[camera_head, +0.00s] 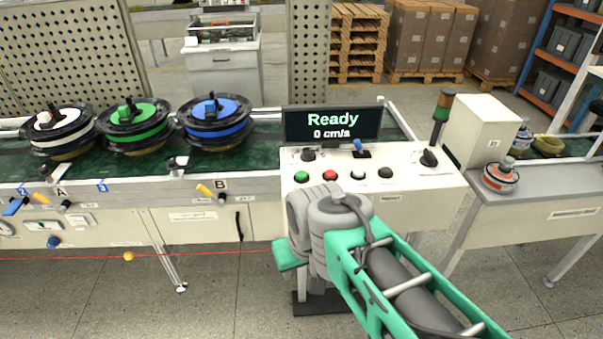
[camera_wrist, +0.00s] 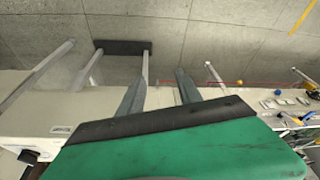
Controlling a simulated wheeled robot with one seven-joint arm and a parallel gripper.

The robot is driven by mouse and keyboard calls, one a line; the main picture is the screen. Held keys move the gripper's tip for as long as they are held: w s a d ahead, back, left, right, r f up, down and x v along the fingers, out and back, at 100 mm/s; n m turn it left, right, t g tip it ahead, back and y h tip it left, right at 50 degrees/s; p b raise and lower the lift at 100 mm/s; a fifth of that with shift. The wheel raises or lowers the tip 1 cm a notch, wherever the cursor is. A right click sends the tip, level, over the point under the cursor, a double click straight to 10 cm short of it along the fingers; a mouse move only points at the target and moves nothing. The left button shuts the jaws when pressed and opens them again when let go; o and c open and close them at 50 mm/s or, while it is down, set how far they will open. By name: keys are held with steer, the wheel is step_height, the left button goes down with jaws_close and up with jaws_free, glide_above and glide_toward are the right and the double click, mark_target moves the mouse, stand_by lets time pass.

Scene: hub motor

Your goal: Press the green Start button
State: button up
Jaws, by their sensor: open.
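The green button (camera_head: 302,176) is on the sloped white control panel (camera_head: 405,172), at its left front. In the head view my arm is in front of the panel, just below and right of the green button, and the fingers cannot be made out. The green button is clear of my arm there. I cannot make it out in the wrist view.
A display (camera_head: 332,123) reading "Ready, 0 cm/s" stands behind the buttons. A signal light (camera_head: 441,115) rises at the panel's right. Three spools, white, green and blue (camera_head: 213,116), stand on the conveyor at left. A side table (camera_head: 535,190) is at right.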

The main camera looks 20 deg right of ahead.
jaws_close()
stand_by(1.5)
